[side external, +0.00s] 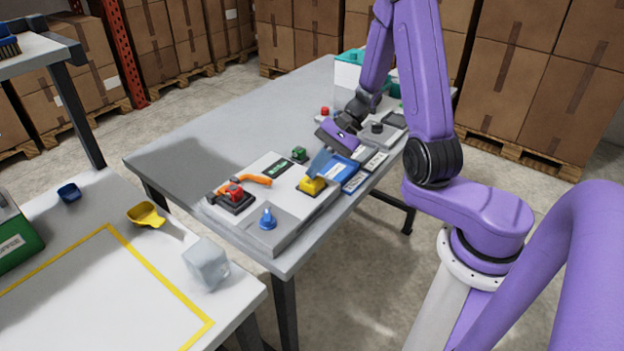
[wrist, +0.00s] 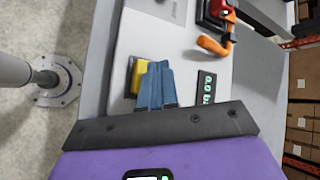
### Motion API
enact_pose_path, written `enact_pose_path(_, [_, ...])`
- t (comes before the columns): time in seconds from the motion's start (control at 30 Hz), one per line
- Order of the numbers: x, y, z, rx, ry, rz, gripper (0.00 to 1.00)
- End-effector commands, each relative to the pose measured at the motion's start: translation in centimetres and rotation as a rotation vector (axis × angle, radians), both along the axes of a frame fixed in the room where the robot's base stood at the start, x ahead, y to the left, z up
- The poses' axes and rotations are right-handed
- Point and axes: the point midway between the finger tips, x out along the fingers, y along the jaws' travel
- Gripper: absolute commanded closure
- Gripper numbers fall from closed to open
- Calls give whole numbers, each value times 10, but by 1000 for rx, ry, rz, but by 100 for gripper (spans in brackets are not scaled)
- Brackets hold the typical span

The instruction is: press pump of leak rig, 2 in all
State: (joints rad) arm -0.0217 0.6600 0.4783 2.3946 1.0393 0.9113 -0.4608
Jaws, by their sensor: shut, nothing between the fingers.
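The leak rig (side external: 290,232) is a pale grey box on the grey table's near end. On its right side sits a yellow block (side external: 312,186) on a dark base, which looks like the pump; it also shows in the wrist view (wrist: 137,77), partly covered by my fingers. My gripper (side external: 314,172), with blue fingers, is shut and empty. It is tilted, with its fingertips right at or just above the yellow block; I cannot tell whether they touch. In the wrist view, the fingertips (wrist: 154,65) overlap the block's side. A small dark display (wrist: 207,88) with green digits sits beside them.
The rig also carries a red clamp (side external: 236,194) with an orange handle (side external: 254,180) and a blue knob (side external: 267,219). The table's left half is clear.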

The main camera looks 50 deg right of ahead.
Motion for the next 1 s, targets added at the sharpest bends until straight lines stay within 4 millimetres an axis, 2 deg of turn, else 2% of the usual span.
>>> enact_pose_path(1.0, [0,0,-8,1,-1,-1,100])
